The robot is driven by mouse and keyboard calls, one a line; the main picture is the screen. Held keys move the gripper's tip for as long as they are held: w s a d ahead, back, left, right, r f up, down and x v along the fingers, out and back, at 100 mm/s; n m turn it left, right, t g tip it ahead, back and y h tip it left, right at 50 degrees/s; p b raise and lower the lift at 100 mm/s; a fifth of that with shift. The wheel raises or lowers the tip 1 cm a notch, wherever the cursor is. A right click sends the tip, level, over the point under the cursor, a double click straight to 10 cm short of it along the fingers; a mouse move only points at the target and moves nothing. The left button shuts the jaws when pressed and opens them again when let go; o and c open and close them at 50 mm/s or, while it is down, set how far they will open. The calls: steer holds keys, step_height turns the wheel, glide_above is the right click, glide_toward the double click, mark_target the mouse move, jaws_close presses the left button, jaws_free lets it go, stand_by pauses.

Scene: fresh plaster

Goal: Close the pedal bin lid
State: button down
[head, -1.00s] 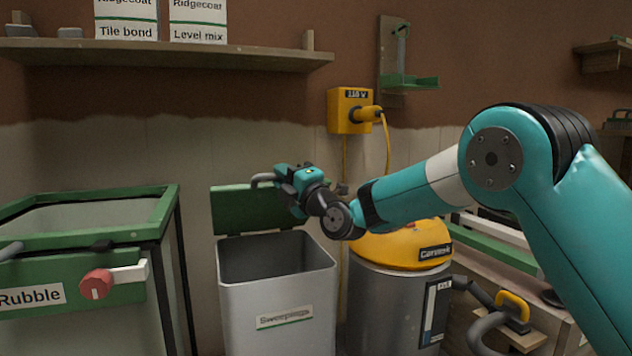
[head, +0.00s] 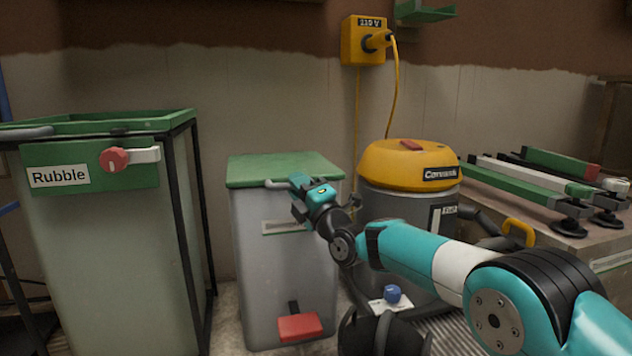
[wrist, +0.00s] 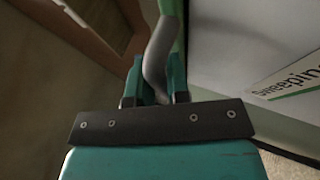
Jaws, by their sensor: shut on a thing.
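The pedal bin (head: 285,285) is a grey box with a red pedal (head: 300,327) low on its front. Its green lid (head: 285,169) lies flat across the top, down on the rim as far as I can see. My gripper (head: 298,184) is at the lid's front edge, shut on the grey lid handle (head: 277,184). In the wrist view the handle (wrist: 157,55) runs between the two teal fingers (wrist: 155,88). The bin's label (wrist: 290,78) also shows there, reading "Sweepin…". My gripper partly hides the bin's upper right front.
A green-topped rubble container (head: 100,250) with a red latch knob (head: 113,160) stands at left. A yellow-topped vacuum (head: 408,165) stands close at right, behind my arm. A bench with levels (head: 530,180) is at far right.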

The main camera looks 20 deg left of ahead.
steer(key=shift+s+a+f, duration=0.25)
steer(key=shift+s+f, duration=0.05)
steer(key=shift+f, duration=0.2)
steer(key=c, duration=1.4)
jaws_free()
steer(key=shift+w+d, duration=0.1)
steer(key=shift+d, duration=0.05)
